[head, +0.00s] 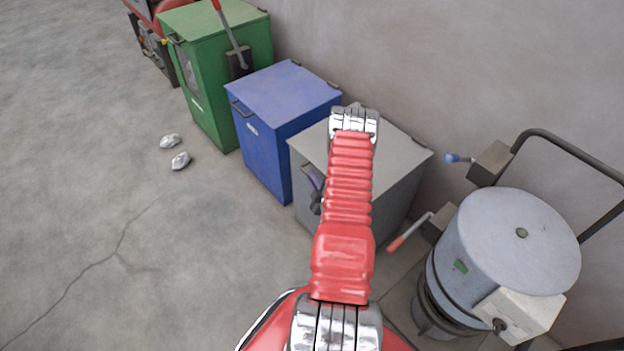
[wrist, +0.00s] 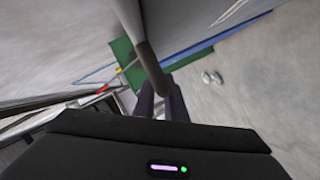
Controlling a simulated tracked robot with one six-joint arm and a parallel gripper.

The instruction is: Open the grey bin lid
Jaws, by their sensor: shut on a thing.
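The grey bin (head: 392,205) stands against the wall, right of the blue bin. Its grey lid (head: 397,150) looks flat and closed in the head view. My red arm crosses in front and hides the middle of the lid and the bin's front. My gripper (head: 316,185) shows partly at the bin's upper front edge. In the wrist view my gripper (wrist: 160,95) is shut on a dark bar, the lid handle (wrist: 149,68). The handle is hidden in the head view.
A blue bin (head: 285,92) and a green bin (head: 210,70) stand left of it. A grey drum machine (head: 515,245) with a red-tipped lever (head: 405,235) stands close on the right. Two crumpled silvery lumps (head: 180,161) lie on the floor. The floor at left is clear.

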